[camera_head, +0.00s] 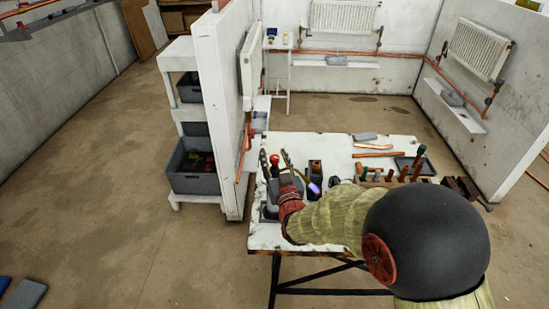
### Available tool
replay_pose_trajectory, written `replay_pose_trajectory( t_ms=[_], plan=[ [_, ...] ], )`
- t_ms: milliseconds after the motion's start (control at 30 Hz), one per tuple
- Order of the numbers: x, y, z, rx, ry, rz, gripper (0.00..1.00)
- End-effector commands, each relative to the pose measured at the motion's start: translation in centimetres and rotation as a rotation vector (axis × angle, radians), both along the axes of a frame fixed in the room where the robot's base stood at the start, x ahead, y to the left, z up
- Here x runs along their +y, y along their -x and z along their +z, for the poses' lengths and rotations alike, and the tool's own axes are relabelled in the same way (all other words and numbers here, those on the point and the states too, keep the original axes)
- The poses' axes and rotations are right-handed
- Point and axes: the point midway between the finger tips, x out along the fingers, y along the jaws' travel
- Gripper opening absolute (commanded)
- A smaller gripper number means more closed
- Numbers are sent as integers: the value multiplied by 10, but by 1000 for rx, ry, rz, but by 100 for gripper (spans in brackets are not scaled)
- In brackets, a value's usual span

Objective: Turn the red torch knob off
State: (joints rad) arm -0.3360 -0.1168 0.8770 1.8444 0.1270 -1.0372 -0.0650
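A small red knob (274,159) shows on top of a dark upright fitting at the left end of the white workbench (350,150). A thin yellowish torch tube (293,168) slants down to the right beside it. A bluish-purple flame (314,188) glows at the tube's lower end. My arm reaches in from the lower right, and its red wrist part (289,200) is just in front of the knob. My gripper (279,183) is small and dark here, close below the knob. I cannot tell whether it touches anything, and its fingers cannot be made out.
Copper pipes (378,154) and a block of upright tools (390,175) lie to the right on the bench. A white partition (228,110) and a shelf with grey bins (194,180) stand left. Radiators (345,17) hang on the walls. The floor at left is mostly clear.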

Motion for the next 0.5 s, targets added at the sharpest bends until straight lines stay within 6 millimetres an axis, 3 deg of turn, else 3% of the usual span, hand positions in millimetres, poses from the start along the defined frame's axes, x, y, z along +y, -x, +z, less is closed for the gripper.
replay_pose_trajectory(
  t_ms=[500],
  plan=[
    [0,0,0,0,0,0,8]
  ],
)
